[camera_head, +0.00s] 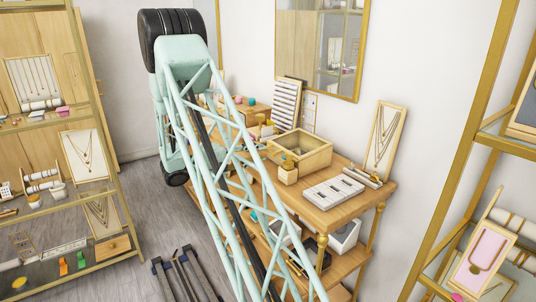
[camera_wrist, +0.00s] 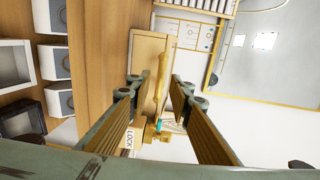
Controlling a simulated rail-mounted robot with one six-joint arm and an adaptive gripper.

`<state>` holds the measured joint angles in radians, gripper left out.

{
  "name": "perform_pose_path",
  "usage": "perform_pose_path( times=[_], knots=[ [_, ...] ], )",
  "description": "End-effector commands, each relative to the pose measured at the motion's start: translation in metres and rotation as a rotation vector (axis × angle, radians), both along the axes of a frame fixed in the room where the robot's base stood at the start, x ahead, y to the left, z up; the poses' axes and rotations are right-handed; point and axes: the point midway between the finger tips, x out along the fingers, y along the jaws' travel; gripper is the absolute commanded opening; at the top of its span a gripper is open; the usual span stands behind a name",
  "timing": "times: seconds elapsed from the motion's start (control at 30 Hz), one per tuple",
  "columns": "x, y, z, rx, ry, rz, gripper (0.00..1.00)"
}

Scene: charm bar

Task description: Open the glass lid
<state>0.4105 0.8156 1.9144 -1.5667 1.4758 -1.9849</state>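A wooden box with a gold-toned rim (camera_head: 303,148) stands on the wooden table in the head view. Its dark inside shows from above; I cannot tell clear glass from an open top, so the lid's state is unclear. My gripper (camera_wrist: 159,88) is open in the wrist view, its two dark fingers with ribbed tan pads wide apart. Between and beyond them are a pale wooden panel (camera_wrist: 146,50) and an upright tan piece (camera_wrist: 163,85). I cannot tell whether these belong to the box. Nothing is clearly held. My arm hides part of the table.
A small wooden block (camera_head: 288,172) stands in front of the box. A grey-white slotted tray (camera_head: 334,191) and a necklace display (camera_head: 384,142) are to the right. A gold-framed mirror (camera_head: 319,45) hangs behind. White boxes (camera_wrist: 52,62) line the left in the wrist view.

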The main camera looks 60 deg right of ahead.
Motion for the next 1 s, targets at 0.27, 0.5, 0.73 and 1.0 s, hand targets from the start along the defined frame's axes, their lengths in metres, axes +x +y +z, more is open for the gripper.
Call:
perform_pose_path(
  times=[0.27,0.5,0.73,1.0],
  knots=[
    [-0.012,-0.029,-0.003,-0.001,0.0,-0.001,0.19],
    [-0.017,-0.042,-0.004,0.0,-0.001,-0.001,0.19],
    [-0.018,-0.045,-0.004,0.0,-0.001,0.0,0.19],
    [-0.018,-0.045,-0.004,0.0,-0.001,0.0,0.1]
  ],
)
